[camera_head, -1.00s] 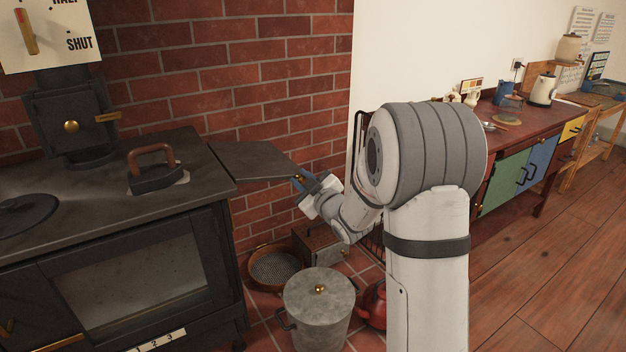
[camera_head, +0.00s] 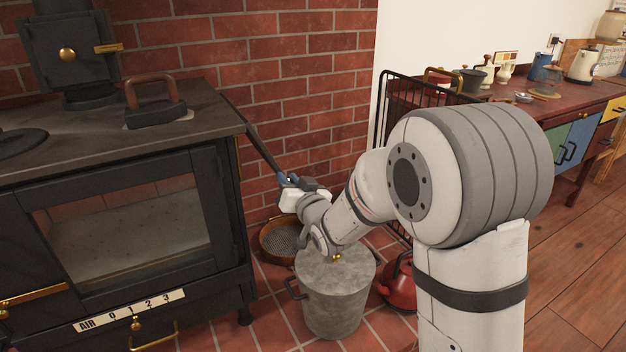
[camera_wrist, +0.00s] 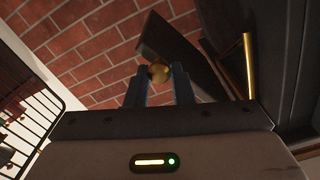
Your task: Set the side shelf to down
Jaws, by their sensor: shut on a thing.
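The side shelf (camera_head: 254,135) is a dark flat panel hinged at the right edge of the black stove (camera_head: 130,125). In the head view it slopes steeply down to the right. My gripper (camera_head: 287,181) is at its lower outer end. In the wrist view the shelf (camera_wrist: 180,50) shows beyond my gripper (camera_wrist: 160,76), whose blue fingers are shut on a round brass knob (camera_wrist: 159,72). In the head view the knob is hidden by my gripper.
A lidded grey metal bin (camera_head: 335,290) stands on the tiles below my arm. A round sieve (camera_head: 280,240) lies behind it, and a red kettle (camera_head: 398,280) stands to its right. An iron (camera_head: 153,105) sits on the stove top. A black wire rack (camera_head: 395,110) stands by the wall.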

